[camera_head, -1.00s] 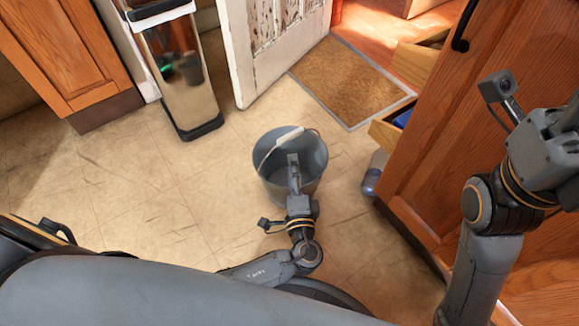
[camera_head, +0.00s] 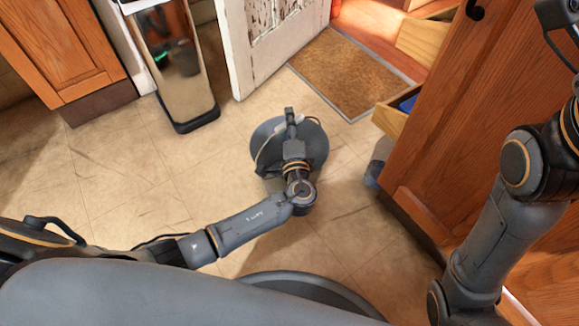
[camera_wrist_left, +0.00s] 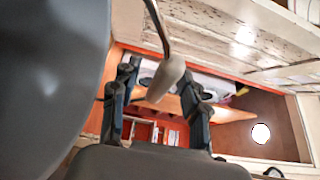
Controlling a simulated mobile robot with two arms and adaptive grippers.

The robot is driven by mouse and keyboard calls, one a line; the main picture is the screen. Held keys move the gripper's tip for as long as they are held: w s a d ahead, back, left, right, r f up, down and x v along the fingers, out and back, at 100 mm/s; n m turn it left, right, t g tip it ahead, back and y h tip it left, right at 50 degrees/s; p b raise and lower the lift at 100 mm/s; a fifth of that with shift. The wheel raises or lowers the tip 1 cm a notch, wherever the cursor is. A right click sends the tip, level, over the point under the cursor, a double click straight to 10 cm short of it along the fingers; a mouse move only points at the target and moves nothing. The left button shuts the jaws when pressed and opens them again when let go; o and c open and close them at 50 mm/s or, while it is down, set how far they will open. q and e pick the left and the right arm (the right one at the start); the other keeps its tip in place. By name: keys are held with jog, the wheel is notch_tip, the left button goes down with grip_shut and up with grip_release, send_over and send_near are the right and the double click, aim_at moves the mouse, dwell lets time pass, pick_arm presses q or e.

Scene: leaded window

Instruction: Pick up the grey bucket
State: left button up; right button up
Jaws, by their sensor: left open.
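The grey bucket (camera_head: 316,146) stands on the tiled floor in the head view. My left gripper (camera_head: 290,113) is over it and hides its middle. The bucket's wire handle with a pale grip (camera_wrist_left: 166,78) shows in the left wrist view, in the gap between the two fingers of my left gripper (camera_wrist_left: 160,100). The fingers are apart, and I cannot tell if either touches the grip. The bucket's grey wall (camera_wrist_left: 48,75) fills the left side of that view. My right arm stands at the right of the head view; its gripper is out of frame.
A wooden cabinet (camera_head: 450,140) stands close on the right, with an open drawer (camera_head: 391,119). A metal bin (camera_head: 177,65), a worn white door (camera_head: 270,40) and a brown doormat (camera_head: 346,72) lie beyond. Floor left of the bucket is clear.

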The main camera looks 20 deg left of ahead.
pick_arm(q)
grip_shut()
jog(key=shift+r, duration=0.2)
dwell(0.4)
